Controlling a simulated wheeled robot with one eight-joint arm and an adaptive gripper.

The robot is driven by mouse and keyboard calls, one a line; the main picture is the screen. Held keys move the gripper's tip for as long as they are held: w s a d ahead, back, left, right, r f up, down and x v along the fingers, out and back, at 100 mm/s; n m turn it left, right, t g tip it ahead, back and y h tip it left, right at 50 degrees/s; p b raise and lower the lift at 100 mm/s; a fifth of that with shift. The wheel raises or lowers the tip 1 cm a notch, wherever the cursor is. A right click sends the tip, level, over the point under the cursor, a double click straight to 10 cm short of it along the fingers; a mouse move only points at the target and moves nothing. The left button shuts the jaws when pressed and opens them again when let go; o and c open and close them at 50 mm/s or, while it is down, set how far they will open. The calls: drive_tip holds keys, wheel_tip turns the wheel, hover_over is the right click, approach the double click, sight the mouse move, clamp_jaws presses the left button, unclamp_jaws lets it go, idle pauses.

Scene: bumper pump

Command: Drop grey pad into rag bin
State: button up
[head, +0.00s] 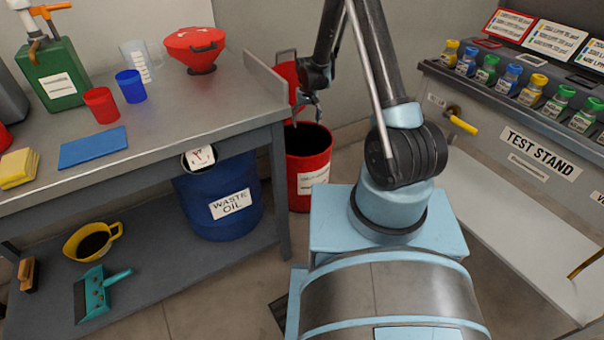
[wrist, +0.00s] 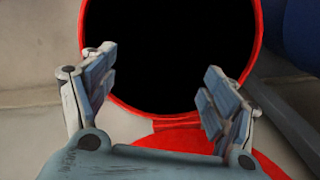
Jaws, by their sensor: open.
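The red rag bin (head: 308,178) stands on the floor at the right end of the workbench, its lid raised behind it. Its round red rim (wrist: 256,50) and black inside fill the upper middle of the wrist view. My gripper (head: 311,106) is above the bin's mouth in the head view. In the wrist view my gripper (wrist: 160,76) has its two fingers spread wide, with nothing between them. I see no grey pad in either view; the bin's inside is too dark to show any contents.
A blue waste oil drum (head: 225,205) stands left of the bin, under the workbench (head: 195,115). A blue cloth (head: 93,147), cups and a green container (head: 55,75) are on the bench. The test stand (head: 540,150) with several small bottles is at right.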

wheel_tip(320, 180, up, 11)
idle(0.5)
idle(0.3)
drive_tip(key=s+d+r+m+t, duration=0.1)
drive_tip(key=s+d+r, duration=1.5)
drive_tip(key=s+r, duration=0.2)
drive_tip(key=s+d+f, duration=0.2)
drive_tip(key=s+d, duration=0.2)
drive_tip(key=s, duration=0.7)
drive_tip(key=s+d+f+m+t, duration=0.1)
drive_tip(key=s+d+f, duration=0.1)
drive_tip(key=s, duration=0.9)
drive_tip(key=shift+s+d+m, duration=0.15)
drive_tip(key=shift+d+m, duration=0.15)
drive_tip(key=shift+d, duration=0.55)
drive_tip(key=shift+f, duration=0.1)
drive_tip(key=shift+c, duration=0.5)
